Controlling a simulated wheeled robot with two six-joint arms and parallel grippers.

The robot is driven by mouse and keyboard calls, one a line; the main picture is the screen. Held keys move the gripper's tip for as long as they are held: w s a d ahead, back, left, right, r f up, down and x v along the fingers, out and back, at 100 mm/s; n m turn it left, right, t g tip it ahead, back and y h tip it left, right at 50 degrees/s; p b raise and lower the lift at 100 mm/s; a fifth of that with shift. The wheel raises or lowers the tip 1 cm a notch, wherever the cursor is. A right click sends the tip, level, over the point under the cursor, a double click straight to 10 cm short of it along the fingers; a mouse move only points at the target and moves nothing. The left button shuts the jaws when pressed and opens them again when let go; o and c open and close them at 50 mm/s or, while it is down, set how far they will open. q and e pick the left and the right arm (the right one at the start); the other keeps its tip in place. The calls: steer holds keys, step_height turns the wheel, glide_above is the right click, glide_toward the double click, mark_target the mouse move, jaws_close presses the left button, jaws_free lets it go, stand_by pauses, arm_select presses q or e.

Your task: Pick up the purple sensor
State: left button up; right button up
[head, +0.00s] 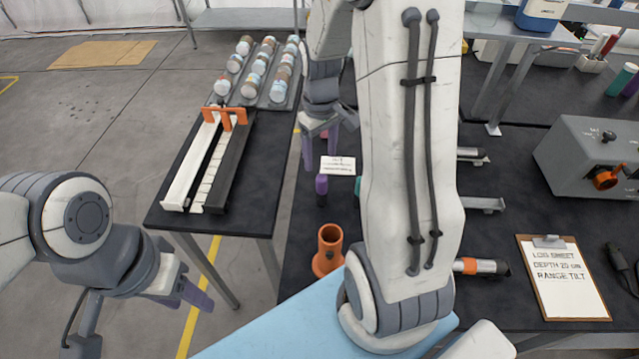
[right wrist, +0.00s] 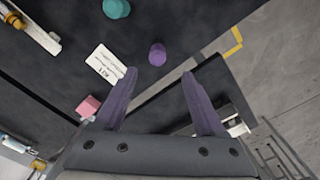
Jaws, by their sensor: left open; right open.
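The purple sensor (head: 321,188) stands on the black table just in front of the white card. In the right wrist view its round top (right wrist: 157,54) shows between and just beyond my fingertips. My right gripper (head: 321,150) is open and empty; its purple fingers hang over the table near the card, behind the sensor in the picture. It also shows in the right wrist view (right wrist: 159,76). My left gripper (head: 190,290) is at the lower left, open and empty over the floor, away from the sensor.
A white card (head: 338,166) lies beside the sensor. A teal piece (right wrist: 116,8) and a pink block (right wrist: 88,106) are nearby. An orange holder (head: 328,250) stands nearer me. A left table bears a rack (head: 195,165) and jars. My right arm hides part of the table.

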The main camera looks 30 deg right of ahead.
mark_target(322, 176)
step_height(322, 176, down, 4)
steer(key=shift+f, duration=0.1)
steer(key=shift+d+f+p, duration=0.15)
steer(key=shift+f+p, duration=0.35)
steer(key=shift+f, duration=0.8)
steer(key=shift+d+f+p, duration=0.1)
steer(key=shift+f+p, duration=0.4)
steer(key=shift+f, duration=0.75)
jaws_close()
